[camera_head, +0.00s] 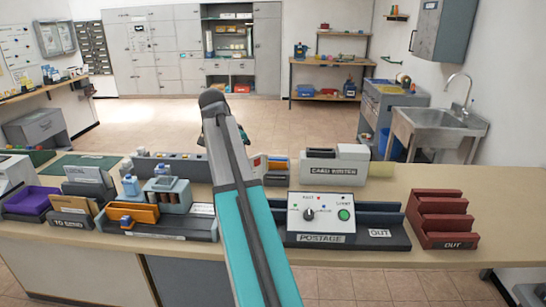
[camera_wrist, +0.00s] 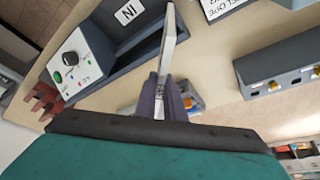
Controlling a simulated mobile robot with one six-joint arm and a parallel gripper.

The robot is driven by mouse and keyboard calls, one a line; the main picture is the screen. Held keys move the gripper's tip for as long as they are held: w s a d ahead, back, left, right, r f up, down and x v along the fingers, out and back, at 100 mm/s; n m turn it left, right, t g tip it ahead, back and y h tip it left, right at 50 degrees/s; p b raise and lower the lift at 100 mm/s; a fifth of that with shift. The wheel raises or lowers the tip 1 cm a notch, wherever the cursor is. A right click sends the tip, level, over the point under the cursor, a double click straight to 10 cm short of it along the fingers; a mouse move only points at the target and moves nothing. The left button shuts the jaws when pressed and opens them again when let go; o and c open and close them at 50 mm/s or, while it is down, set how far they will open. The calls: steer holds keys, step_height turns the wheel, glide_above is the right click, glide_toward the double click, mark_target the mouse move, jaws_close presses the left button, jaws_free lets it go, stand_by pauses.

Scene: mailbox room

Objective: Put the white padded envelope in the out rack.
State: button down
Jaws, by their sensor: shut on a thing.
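In the wrist view my gripper (camera_wrist: 161,95) is shut on a thin, flat, pale thing (camera_wrist: 168,45), seen nearly edge-on, which looks like the white padded envelope. It stands out beyond the fingers, over the counter beside the postage machine. In the head view my arm hides the held thing and most of my gripper. The dark red stepped rack (camera_head: 443,222), labelled OUT, stands on the counter at the right. Part of it shows at the left of the wrist view (camera_wrist: 42,102).
The postage machine (camera_head: 321,219) sits in a dark tray between my arm and the red rack; the tray's right end also reads OUT. A card writer (camera_head: 334,167) stands behind it. A purple tray (camera_head: 32,200) and other stations fill the left.

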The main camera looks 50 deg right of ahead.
steer(key=w+a+f+n+t+y, duration=0.1)
steer(key=a+n, duration=0.5)
steer(key=a, duration=0.7)
steer(key=w+a+f+n+t+y, duration=0.2)
steer(key=w+a+f+n, duration=0.2)
steer(key=a, duration=0.8)
steer(key=w+a+f+n+t+y, duration=0.1)
steer(key=w+a+f+n, duration=0.2)
steer(key=a+n, duration=0.5)
steer(key=shift+w+a+f+n+t, duration=0.35)
steer(key=shift+w+a, duration=0.25)
steer(key=shift+a, duration=2.2)
steer(key=shift+r, duration=0.1)
steer(key=shift+s+a, duration=0.1)
